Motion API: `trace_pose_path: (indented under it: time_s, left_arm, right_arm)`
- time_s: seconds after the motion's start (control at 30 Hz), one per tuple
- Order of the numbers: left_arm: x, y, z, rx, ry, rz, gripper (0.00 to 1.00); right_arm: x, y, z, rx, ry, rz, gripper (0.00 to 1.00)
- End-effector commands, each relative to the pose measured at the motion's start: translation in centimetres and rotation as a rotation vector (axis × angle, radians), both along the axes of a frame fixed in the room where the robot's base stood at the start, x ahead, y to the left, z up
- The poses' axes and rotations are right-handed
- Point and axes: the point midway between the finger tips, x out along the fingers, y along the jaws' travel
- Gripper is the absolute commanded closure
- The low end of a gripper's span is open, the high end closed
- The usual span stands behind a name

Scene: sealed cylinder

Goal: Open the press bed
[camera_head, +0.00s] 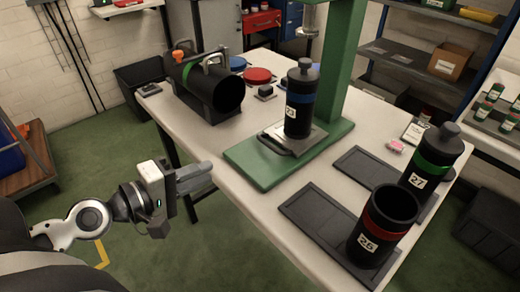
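The green press (338,75) stands on the table, its flat green base (252,163) under a tall column. On the base lies a metal press bed (311,136) with a dark handle (279,144) at its front left. A black cylinder marked 23 (300,100), with a blue band and a knobbed lid, stands upright on the bed, below the press ram (309,18). My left gripper (208,172) is off the table's left edge, left of the press and apart from the handle. Its grey fingers overlap from this angle, so their gap is hidden. My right gripper is not in view.
A black tube (227,93) lies in a cradle at the back left. Red and blue discs lie behind. Bare tabletop lies left of the green base.

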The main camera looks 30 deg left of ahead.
Motion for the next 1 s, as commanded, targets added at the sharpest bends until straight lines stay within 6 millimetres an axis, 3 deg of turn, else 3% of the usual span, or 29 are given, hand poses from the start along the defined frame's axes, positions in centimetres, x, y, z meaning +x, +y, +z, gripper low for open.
trace_pose_path:
  time_s: [0.37, 1.0]
  left_arm:
    - [2.7, -0.6, 0.8, -0.041, -0.002, 0.010, 0.80]
    - [13.1, -4.4, -2.1, -0.038, 0.001, 0.008, 0.80]
  right_arm:
    - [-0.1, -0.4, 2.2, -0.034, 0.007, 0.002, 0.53]
    - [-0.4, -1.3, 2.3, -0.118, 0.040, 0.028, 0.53]
